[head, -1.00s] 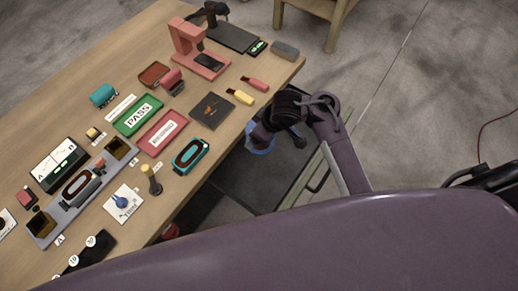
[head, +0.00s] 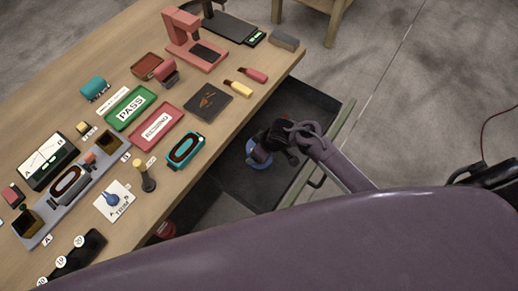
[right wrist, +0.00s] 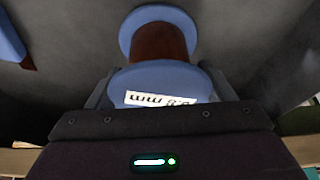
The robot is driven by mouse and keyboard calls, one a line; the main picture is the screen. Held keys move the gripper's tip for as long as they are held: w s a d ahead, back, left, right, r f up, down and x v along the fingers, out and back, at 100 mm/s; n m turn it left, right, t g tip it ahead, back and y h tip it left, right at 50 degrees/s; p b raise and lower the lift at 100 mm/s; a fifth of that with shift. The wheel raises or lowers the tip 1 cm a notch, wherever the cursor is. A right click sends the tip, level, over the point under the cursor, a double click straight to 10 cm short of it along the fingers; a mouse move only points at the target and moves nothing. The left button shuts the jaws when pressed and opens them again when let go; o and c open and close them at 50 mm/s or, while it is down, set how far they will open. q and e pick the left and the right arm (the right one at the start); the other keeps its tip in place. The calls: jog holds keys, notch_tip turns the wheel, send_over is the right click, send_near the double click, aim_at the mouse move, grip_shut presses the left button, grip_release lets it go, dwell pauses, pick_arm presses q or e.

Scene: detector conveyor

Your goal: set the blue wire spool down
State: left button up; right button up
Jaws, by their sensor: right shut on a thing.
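The blue wire spool (head: 259,158) shows in the head view below my right gripper (head: 268,146), over the dark open drawer. In the right wrist view the spool (right wrist: 160,82) has blue flanges, a brown-red winding and a white label with dark marks. The gripper's fingers (right wrist: 160,92) are shut on it, one at each side of the near flange. The drawer (head: 285,187) is pulled out from under the table's right edge. I cannot tell whether the spool touches the drawer floor. My left gripper is not in view.
Another blue object (right wrist: 10,42) shows at the left edge of the wrist view. A red object (head: 165,231) lies low by the table edge. The wooden table (head: 215,135) holds trays, a pink stand and several tools.

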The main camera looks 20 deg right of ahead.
jog(key=shift+r, duration=0.1)
jog(key=o, duration=1.4)
jog(key=shift+f, duration=0.25)
jog(key=shift+r, duration=0.3)
jog(key=p+v, duration=0.3)
jog(key=v, duration=0.9)
jog(key=shift+s, duration=0.15)
jog(key=shift+a+f, duration=0.1)
jog(key=shift+f, duration=0.05)
